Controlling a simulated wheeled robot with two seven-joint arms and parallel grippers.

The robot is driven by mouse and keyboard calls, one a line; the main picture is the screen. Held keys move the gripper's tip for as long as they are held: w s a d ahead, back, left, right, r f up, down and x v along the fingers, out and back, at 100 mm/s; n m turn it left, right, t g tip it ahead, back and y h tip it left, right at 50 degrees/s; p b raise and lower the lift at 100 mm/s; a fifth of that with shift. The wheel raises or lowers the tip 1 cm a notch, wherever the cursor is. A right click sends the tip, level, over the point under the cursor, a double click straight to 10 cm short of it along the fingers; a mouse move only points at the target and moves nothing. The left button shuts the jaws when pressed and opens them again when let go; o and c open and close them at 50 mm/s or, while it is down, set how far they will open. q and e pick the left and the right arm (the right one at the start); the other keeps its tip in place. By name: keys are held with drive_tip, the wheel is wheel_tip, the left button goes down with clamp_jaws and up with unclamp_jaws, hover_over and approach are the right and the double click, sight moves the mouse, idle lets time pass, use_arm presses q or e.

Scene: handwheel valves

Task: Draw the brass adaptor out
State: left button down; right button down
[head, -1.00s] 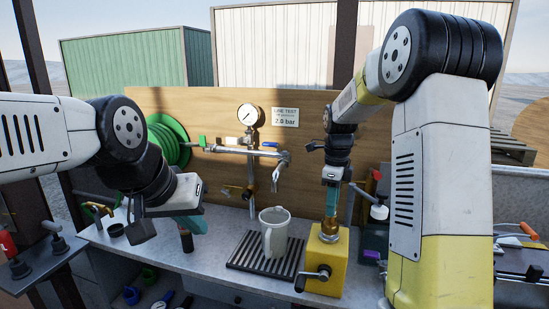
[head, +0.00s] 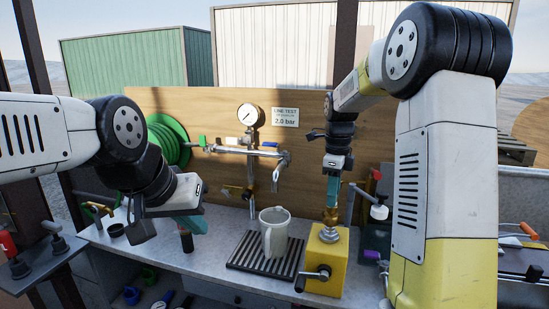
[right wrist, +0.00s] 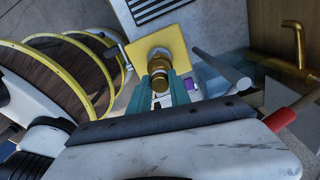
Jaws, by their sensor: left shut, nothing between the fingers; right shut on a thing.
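The brass adaptor (head: 330,216) is upright above the yellow block (head: 326,265), which has a black crank on its front. A silvery collar (head: 328,235) shows on the block's top, just under the adaptor. I cannot tell whether the adaptor's lower end is clear of it. My right gripper (head: 332,204) points down, its teal fingers shut on the adaptor. In the right wrist view the adaptor (right wrist: 159,78) sits between the fingertips, with the yellow block (right wrist: 178,45) behind. My left gripper (head: 197,224) is shut and empty at the left, well away from the block.
A white jug (head: 273,232) stands on a black slatted grate (head: 240,262) left of the block. Behind it are a pipe with a spout (head: 283,163) and a pressure gauge (head: 249,114).

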drive_tip(key=shift+r, duration=3.3)
